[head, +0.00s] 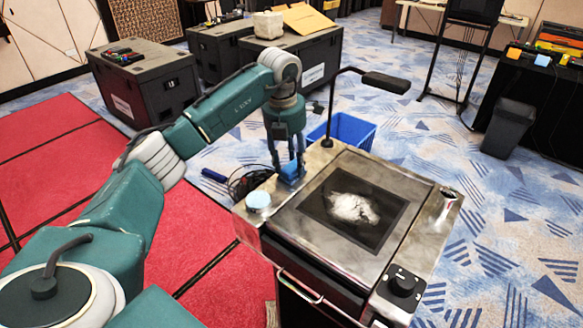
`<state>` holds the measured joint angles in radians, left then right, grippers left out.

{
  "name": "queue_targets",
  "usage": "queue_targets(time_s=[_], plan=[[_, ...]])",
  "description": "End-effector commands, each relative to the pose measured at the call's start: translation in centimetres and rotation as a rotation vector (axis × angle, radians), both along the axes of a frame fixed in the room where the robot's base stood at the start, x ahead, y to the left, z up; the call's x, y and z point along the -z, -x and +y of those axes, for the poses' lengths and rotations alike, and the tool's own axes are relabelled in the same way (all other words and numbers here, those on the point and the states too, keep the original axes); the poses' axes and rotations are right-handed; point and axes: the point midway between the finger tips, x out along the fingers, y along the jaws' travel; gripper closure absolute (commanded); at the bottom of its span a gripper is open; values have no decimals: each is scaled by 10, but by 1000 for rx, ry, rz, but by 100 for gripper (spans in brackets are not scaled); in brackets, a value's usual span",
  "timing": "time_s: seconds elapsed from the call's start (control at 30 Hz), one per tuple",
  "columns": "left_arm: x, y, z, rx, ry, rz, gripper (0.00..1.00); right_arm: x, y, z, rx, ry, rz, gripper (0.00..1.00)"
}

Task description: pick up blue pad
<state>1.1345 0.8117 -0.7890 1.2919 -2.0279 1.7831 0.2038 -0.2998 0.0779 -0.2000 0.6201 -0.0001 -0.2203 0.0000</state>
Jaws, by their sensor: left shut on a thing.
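A blue pad (290,174) is at the back left part of the metal worktop (308,170). My left gripper (289,165) points down and is shut on the blue pad. I cannot tell whether the pad still touches the worktop. A round light-blue piece (258,200) lies on the worktop's left corner. My right gripper is not in view.
Black cases (146,84) and a bin (508,128) stand further back.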

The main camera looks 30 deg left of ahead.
Motion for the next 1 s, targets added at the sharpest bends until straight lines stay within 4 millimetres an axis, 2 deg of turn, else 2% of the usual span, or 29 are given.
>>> queue_targets(time_s=[0.2, 0.37, 0.63, 0.7, 0.83, 1.0], plan=[[-8, -1, 0, 0, 0, -2, 84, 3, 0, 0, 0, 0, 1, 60], [-33, -2, 0, 0, 0, -7, 84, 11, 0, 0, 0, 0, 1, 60], [-116, -2, -1, 0, 1, -7, 84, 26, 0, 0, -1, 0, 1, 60], [-139, -1, 1, -1, -2, -6, 84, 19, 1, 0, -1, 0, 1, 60], [-167, -1, 1, -1, -1, -5, 84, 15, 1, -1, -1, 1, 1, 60], [-191, -1, 0, -1, -1, -2, 84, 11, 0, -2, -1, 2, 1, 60]])
